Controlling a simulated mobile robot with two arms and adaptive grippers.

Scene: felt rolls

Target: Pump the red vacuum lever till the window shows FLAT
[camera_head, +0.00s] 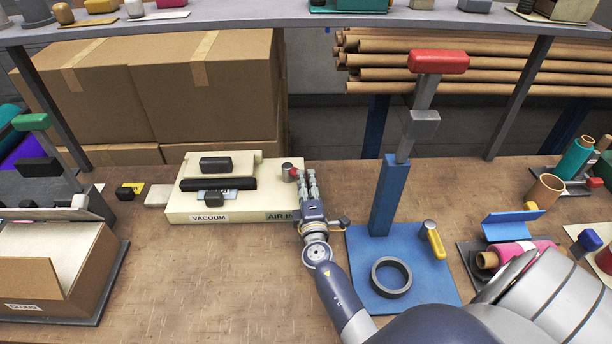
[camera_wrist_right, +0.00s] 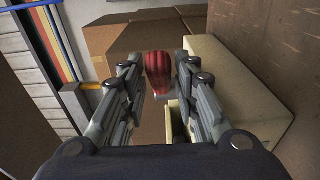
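The cream vacuum box (camera_head: 243,205) lies on the bench, with a VACUUM label and an AIR IN label on its front. A red lever knob (camera_head: 289,171) stands at its right end. A small pale window (camera_head: 214,194) on the box is partly covered by a black bar (camera_head: 218,183); I cannot read it. My right gripper (camera_head: 308,172) is open, just right of the knob. In the right wrist view the red knob (camera_wrist_right: 158,72) shows between the fingers, with a gap on each side. My left gripper is not in view.
A tall blue post (camera_head: 388,197) with a red-topped handle (camera_head: 438,62) stands on a blue base right of my gripper. A cardboard box (camera_head: 50,265) sits at the left. Bench in front of the vacuum box is clear. A shelf (camera_head: 330,20) crosses above.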

